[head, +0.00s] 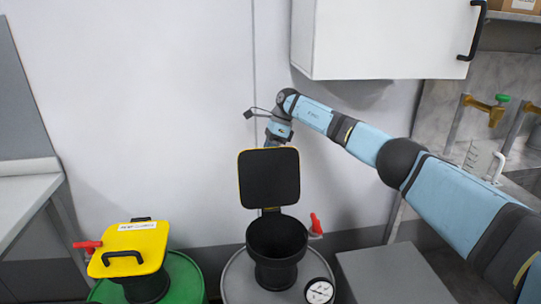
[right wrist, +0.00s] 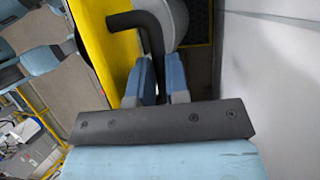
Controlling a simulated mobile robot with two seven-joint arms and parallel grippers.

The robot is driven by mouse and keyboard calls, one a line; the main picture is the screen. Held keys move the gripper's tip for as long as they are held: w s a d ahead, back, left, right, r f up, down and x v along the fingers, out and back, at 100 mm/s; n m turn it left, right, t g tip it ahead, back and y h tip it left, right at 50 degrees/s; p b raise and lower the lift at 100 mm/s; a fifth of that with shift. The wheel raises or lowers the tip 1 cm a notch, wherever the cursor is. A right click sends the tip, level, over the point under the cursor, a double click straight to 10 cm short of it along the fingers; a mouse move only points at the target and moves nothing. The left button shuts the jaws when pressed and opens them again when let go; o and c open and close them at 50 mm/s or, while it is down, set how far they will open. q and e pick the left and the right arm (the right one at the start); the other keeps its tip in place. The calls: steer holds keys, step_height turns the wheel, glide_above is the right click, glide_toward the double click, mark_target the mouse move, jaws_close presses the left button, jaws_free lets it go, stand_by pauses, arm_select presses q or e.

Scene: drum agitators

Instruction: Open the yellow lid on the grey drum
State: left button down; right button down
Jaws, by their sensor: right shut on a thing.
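The grey drum (head: 236,280) stands at the bottom middle of the head view, with a black neck (head: 275,262) that is open at the top. Its lid (head: 269,178) stands about upright behind the neck, its black underside facing me and a thin yellow edge showing. In the right wrist view the lid's yellow face (right wrist: 112,45) is on the left, with a black bent handle (right wrist: 148,28). My right gripper (right wrist: 161,85) is shut on this handle, behind the lid. In the head view the lid hides its fingertips. My left gripper is in neither view.
A green drum (head: 188,275) with a shut yellow lid (head: 130,245) stands at the left. The grey drum carries a red lever (head: 316,224) and a round gauge (head: 319,291). A grey box (head: 395,275) is to the right. A white cabinet (head: 390,40) hangs above my right arm.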

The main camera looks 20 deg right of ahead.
steer(key=shift+w+f, duration=0.15)
steer(key=shift+f, duration=0.6)
steer(key=c, duration=1.1)
jaws_free()
steer(key=shift+r, duration=0.15)
